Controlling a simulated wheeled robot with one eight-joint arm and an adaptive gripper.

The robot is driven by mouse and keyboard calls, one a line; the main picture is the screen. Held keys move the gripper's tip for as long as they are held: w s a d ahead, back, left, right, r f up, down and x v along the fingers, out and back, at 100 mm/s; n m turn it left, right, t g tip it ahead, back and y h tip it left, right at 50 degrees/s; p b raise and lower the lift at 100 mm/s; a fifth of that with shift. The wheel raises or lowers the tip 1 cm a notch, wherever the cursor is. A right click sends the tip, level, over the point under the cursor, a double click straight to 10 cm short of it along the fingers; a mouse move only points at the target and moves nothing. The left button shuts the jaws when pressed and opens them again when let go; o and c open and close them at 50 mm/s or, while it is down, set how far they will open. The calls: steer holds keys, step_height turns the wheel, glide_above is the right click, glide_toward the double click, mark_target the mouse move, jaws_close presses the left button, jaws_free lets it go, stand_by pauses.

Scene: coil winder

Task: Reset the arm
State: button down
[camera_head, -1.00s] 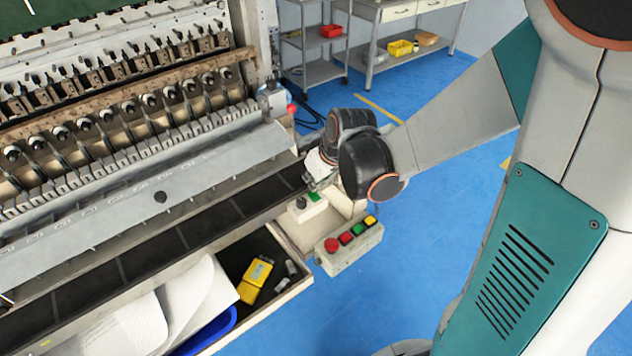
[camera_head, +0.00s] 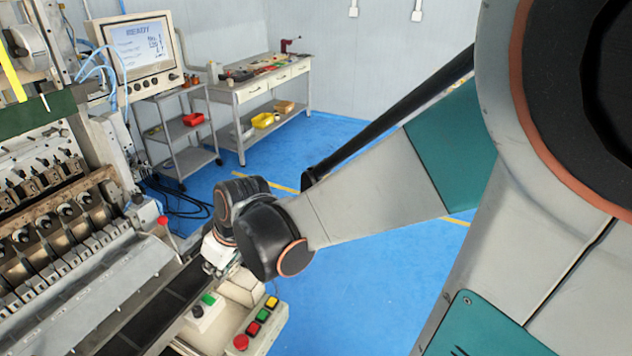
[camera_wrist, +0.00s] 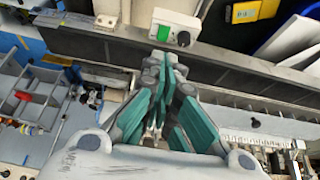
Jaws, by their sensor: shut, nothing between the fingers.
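My arm reaches left across the head view to the right end of the coil winder (camera_head: 110,265). Its wrist is above the black ledge at the front of the machine; the fingers are mostly hidden there. In the wrist view my gripper (camera_wrist: 166,62) has its teal fingers together, shut and empty. Its tips lie over or near the grey ledge, just below a small box with a green button and a black knob (camera_wrist: 183,38) in the picture. I cannot tell whether they touch anything.
A control box with red, yellow and green buttons (camera_head: 262,325) stands below my wrist. A monitor showing READY (camera_head: 140,45), a grey shelf cart (camera_head: 180,130) and a workbench (camera_head: 262,88) stand behind. The blue floor (camera_head: 370,265) right of the machine is clear.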

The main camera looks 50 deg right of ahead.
steer(key=shift+s, duration=0.2)
steer(key=s+a+r+m+t+h+b, duration=0.1)
steer(key=s+r+m+t+b, duration=0.1)
steer(key=s, duration=0.9)
steer(key=shift+r+m+h+b, duration=0.3)
steer(key=shift+r+m+b, duration=0.65)
steer(key=shift+b, duration=0.5)
steer(key=shift+r, duration=0.1)
